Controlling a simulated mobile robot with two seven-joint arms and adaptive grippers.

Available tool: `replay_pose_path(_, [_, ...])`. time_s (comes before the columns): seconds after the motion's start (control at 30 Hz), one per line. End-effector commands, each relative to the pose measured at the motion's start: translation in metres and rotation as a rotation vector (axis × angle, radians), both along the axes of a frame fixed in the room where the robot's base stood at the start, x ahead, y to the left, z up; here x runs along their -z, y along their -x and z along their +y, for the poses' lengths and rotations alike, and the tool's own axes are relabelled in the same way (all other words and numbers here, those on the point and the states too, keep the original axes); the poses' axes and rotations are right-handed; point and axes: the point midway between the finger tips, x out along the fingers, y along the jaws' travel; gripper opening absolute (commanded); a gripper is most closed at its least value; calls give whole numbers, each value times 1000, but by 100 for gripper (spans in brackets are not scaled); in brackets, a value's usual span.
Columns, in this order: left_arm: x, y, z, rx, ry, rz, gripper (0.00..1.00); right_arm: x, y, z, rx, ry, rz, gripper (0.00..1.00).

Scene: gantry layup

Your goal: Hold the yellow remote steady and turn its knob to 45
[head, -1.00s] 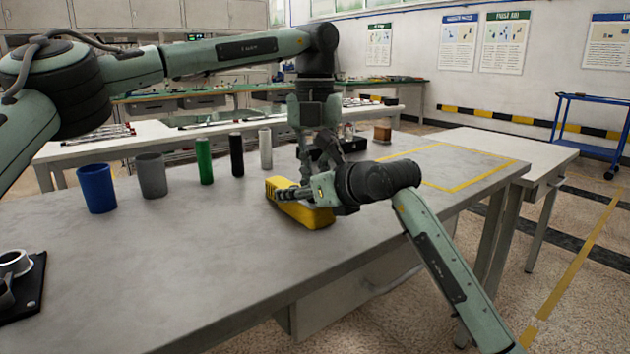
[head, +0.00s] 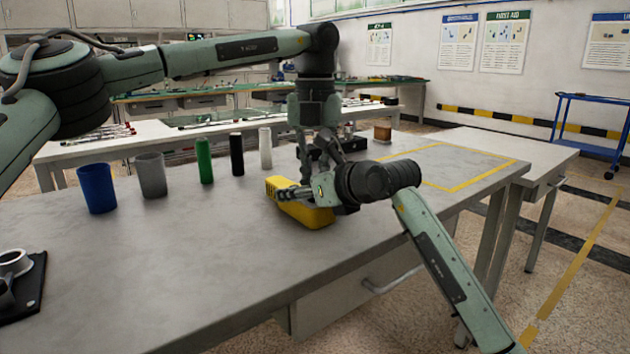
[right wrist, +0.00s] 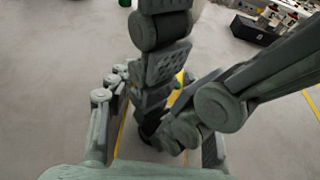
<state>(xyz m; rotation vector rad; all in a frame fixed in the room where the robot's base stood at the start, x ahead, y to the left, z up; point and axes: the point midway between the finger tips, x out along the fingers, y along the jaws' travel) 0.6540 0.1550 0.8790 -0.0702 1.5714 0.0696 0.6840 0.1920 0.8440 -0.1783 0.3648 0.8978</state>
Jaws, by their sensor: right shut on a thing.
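The yellow remote (head: 318,217) lies on the grey table. My right gripper (head: 287,193) comes in low from the right and is shut on the remote, with a finger along its near side. My left gripper (head: 318,160) points straight down over the remote's far right part, close behind the right gripper. Its fingertips are hidden, so I cannot tell whether they touch the remote. The knob and its setting are hidden behind the grippers. In the right wrist view the left gripper covers most of the remote; only yellow slivers (right wrist: 180,77) show.
A blue cup (head: 96,188), a grey cup (head: 151,175) and green (head: 204,160), black (head: 237,155) and white (head: 265,148) cylinders stand left of the remote. A dark tray (head: 32,290) lies at the left edge.

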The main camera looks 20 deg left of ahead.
Motion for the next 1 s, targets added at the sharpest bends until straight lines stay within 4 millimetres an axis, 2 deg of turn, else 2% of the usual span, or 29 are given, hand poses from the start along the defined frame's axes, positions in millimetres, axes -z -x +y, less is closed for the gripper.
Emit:
replay_pose_path(0.03, [-2, 0, 0, -1, 1, -2, 0, 1, 0, -1, 1, 2, 2, 11])
replay_pose_path(0.07, [-2, 0, 0, -1, 1, -2, 11, 1, 0, -1, 1, 2, 2, 11])
replay_pose_path(0.17, [-1, 0, 0, -1, 1, -2, 24, 1, 0, -1, 1, 2, 2, 11])
replay_pose_path(0.47, [-1, 0, 0, 0, 1, -1, 25, 1, 0, 0, 1, 2, 2, 11])
replay_pose_path(0.57, [-8, -1, 0, -1, 2, -3, 25, 1, 0, 0, 1, 2, 2, 11])
replay_pose_path(0.67, [-23, -1, -1, 0, 1, -4, 25, 1, 0, 0, 1, 2, 2, 11])
replay_pose_path(1.0, [-93, -1, -1, -2, 2, -5, 25, 1, 0, 0, 1, 3, 2, 11])
